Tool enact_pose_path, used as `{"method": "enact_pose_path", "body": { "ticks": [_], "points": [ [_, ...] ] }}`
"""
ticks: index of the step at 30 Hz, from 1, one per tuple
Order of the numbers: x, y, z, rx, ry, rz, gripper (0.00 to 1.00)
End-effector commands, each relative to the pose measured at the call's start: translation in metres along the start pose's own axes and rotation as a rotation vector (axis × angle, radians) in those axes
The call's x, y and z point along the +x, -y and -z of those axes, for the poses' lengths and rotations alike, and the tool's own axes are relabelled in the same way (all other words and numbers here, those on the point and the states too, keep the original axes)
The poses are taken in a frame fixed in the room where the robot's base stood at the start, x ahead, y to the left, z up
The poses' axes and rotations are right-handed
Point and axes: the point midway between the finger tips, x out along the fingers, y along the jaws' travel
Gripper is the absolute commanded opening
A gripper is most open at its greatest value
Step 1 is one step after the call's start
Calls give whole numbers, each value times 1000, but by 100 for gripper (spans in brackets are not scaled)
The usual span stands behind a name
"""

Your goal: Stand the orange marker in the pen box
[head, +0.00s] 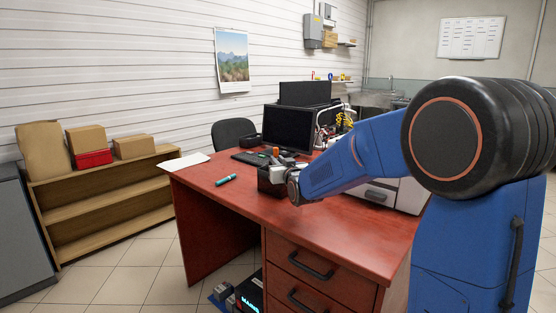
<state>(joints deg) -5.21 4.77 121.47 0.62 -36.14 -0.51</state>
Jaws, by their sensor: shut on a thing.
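The black pen box (267,184) stands on the red-brown desk, left of my wrist. My gripper (277,166) is over the box and shut on the orange marker (276,151). The marker's orange end sticks up above the jaws. Its lower part is hidden by the gripper and the box, so I cannot tell how far into the box it reaches or whether it touches the bottom.
A teal marker (226,180) lies on the desk (225,205) left of the box. A keyboard (250,158) and a monitor (289,128) stand behind. White paper (183,162) lies at the left desk edge. The desk front is clear.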

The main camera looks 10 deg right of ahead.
Motion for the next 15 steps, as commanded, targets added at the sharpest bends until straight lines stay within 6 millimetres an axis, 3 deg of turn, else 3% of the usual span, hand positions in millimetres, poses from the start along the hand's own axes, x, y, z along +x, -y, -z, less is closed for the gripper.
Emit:
{"method": "enact_pose_path", "body": {
  "ticks": [9, 10, 12, 15],
  "points": [
    [0, 0, -1, 0, 0, 0, 0],
    [0, 0, -1, 0, 0, 0, 17],
    [0, 0, -1, 0, 0, 0, 34],
    [0, 0, -1, 0, 0, 0, 36]
  ]
}}
